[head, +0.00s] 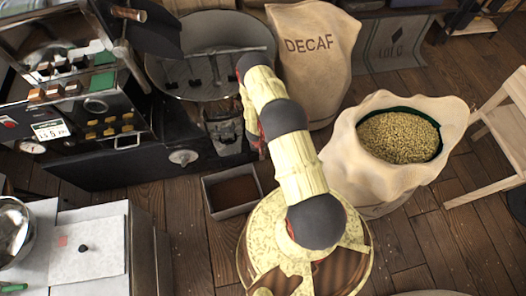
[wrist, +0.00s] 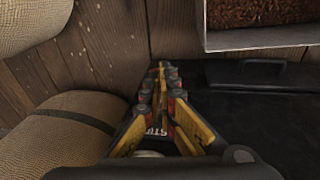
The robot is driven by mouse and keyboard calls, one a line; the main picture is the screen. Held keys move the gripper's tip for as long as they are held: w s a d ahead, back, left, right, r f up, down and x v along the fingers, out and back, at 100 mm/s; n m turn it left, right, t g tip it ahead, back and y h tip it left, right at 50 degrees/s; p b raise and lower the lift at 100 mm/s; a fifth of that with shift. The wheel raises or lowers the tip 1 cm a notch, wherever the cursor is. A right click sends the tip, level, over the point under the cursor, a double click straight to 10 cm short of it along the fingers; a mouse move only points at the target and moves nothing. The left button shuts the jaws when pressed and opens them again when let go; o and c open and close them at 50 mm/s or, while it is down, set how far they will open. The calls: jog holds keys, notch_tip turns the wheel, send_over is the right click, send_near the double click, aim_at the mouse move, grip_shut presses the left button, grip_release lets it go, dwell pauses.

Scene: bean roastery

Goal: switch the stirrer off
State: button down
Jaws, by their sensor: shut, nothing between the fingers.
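The stirrer (head: 195,80) is a set of dark arms on a bar in the round metal cooling pan (head: 160,75) of the roaster. In the wrist view my gripper (wrist: 162,66) is shut and empty, its yellow fingers converging to a point. White lettering (wrist: 156,131), partly covered and starting with "STI", shows between the fingers on a dark surface. A pale rounded edge (wrist: 148,154) shows just below it, mostly hidden; I cannot tell whether it is the switch. My arm hides the gripper's fingertips in the head view.
A metal bin (head: 235,213) of brown grounds stands on the floor; its rim shows in the wrist view (wrist: 255,41). A DECAF sack (head: 312,75) and an open bean sack (head: 350,145) stand right of the roaster. A wooden stool (head: 495,135) is far right. A white-topped counter (head: 95,260) is lower left.

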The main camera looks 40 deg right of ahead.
dwell(0.3)
jog(key=shift+w+d+r, duration=0.15)
jog(key=shift+w+d, duration=0.15)
jog(key=shift+w, duration=0.3)
jog(key=shift+r, duration=0.1)
